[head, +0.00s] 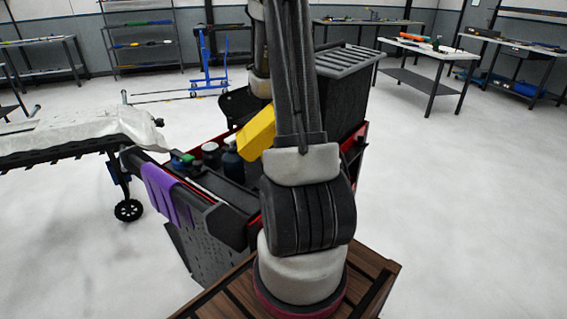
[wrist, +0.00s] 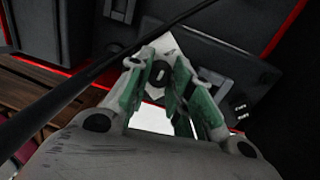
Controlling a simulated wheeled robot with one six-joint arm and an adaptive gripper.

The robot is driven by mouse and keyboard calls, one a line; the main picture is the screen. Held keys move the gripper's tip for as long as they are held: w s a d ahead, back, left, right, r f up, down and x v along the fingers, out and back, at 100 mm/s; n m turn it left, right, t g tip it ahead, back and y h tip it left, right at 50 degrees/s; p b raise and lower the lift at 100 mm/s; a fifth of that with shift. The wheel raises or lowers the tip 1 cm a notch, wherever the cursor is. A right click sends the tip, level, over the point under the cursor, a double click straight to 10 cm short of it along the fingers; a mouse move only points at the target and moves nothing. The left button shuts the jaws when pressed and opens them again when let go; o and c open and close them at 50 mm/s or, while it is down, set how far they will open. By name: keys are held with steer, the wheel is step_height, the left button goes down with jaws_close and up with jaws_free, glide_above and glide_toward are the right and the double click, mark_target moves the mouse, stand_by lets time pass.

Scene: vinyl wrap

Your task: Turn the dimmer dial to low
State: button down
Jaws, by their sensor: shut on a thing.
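In the wrist view, my gripper (wrist: 158,76) has its two green-padded fingers closed on a small dark dial (wrist: 160,70). The dial has a pale mark on its face and sits in front of a light plate (wrist: 168,43) on a dark panel. The fingers hide the dial's sides, and I cannot read any low mark or tell its setting for sure. In the head view my own arm covers the middle, and neither the gripper nor the dial shows there.
A dark cable (wrist: 75,88) crosses the wrist view near the gripper. Small white lettering (wrist: 239,109) is on the panel at right. In the head view, a red-edged cart holds bottles (head: 232,161), a yellow object (head: 256,132) and a purple sheet (head: 166,195). Open floor lies at right.

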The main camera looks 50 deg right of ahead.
steer(key=shift+n, duration=0.3)
steer(key=n, duration=0.3)
steer(key=shift+w, duration=0.1)
steer(key=n, duration=0.4)
steer(key=shift+a+n+g, duration=0.1)
steer(key=shift+n+g, duration=0.2)
steer(key=shift+g, duration=0.1)
steer(key=n, duration=0.4)
steer(key=shift+h, duration=0.4)
steer(key=shift+n, duration=2)
steer(key=c, duration=1.5)
jaws_free()
steer(key=shift+a, duration=0.1)
